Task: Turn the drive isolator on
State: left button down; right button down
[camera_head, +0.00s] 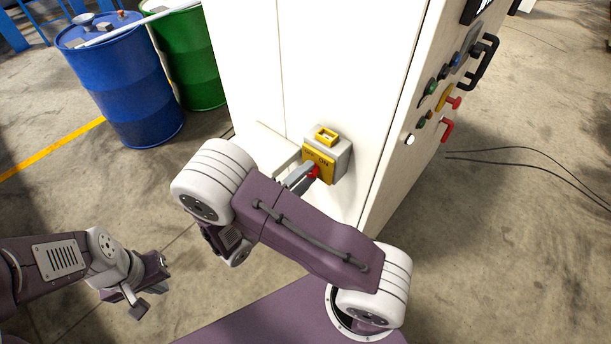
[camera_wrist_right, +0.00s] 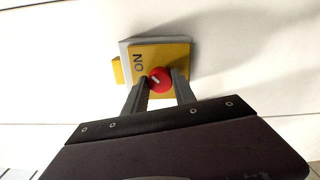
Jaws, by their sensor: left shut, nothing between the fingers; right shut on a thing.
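The drive isolator (camera_head: 342,154) is a grey box with a yellow plate on the side of a white cabinet. The word ON shows on its plate, also in the right wrist view (camera_wrist_right: 170,54). Its red knob (camera_wrist_right: 159,80) carries a pale pointer mark. My right gripper (camera_wrist_right: 160,84) is shut on the red knob, with one grey finger on each side. In the head view the right gripper (camera_head: 310,174) partly hides the knob. My left gripper (camera_head: 150,289) is shut and empty, low over the floor at the left, away from the isolator.
The white cabinet (camera_head: 320,70) carries a panel of buttons (camera_head: 440,95) and handles on its right face. A blue drum (camera_head: 125,90) and a green drum (camera_head: 190,55) stand at back left. Black cables (camera_head: 530,155) lie on the floor at right.

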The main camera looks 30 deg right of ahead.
jog(key=c, duration=1)
grip_release()
jog(key=shift+d, duration=0.1)
jog(key=b+v, duration=0.1)
jog(key=v, duration=0.8)
jog(key=shift+b, duration=0.3)
